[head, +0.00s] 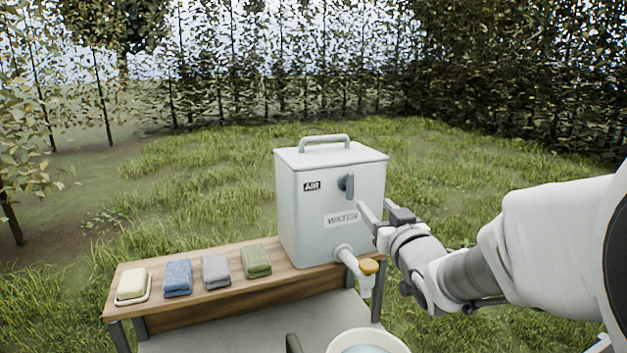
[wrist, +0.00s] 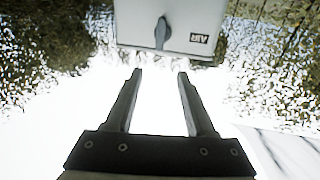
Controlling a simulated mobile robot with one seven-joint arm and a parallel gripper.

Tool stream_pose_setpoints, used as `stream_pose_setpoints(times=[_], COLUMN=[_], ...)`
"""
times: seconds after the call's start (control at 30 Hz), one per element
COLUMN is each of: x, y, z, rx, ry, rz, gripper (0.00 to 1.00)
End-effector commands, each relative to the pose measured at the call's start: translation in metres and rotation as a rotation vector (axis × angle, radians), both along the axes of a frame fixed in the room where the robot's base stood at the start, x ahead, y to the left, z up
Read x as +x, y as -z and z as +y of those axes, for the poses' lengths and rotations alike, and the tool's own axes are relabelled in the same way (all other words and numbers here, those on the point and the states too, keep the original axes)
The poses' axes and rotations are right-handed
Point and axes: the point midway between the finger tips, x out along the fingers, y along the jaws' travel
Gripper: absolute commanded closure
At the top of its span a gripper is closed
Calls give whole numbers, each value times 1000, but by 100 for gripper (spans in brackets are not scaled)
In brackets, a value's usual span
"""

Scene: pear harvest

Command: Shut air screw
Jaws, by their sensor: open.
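The air screw (head: 348,185) is a grey knob with a lever hanging straight down, on the front of a pale water container (head: 300,215). It is beside the AIR label (head: 312,186). In the wrist view the screw (wrist: 161,33) shows at the top, on the container face (wrist: 135,20), and the picture is upside down. My gripper (head: 378,212) is open and empty, in front of the container, below and to the right of the screw. In the wrist view my two fingers (wrist: 160,73) are spread, with the screw beyond their tips, apart from them.
A water tap (head: 350,258) with a yellow-brown knob (head: 369,266) sticks out low on the container. A white basin (head: 368,343) stands below. Soap on a dish (head: 132,285) and several folded cloths (head: 215,269) lie on the wooden bench (head: 240,291). Grass and trees surround it.

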Motion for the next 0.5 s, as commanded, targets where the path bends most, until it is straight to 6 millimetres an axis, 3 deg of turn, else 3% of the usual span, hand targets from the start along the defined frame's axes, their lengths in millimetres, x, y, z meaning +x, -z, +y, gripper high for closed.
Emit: stream_pose_setpoints(times=[0.5], x=[85], y=[3], z=[10], rx=[4], ry=[1], rz=[-1], gripper=[45])
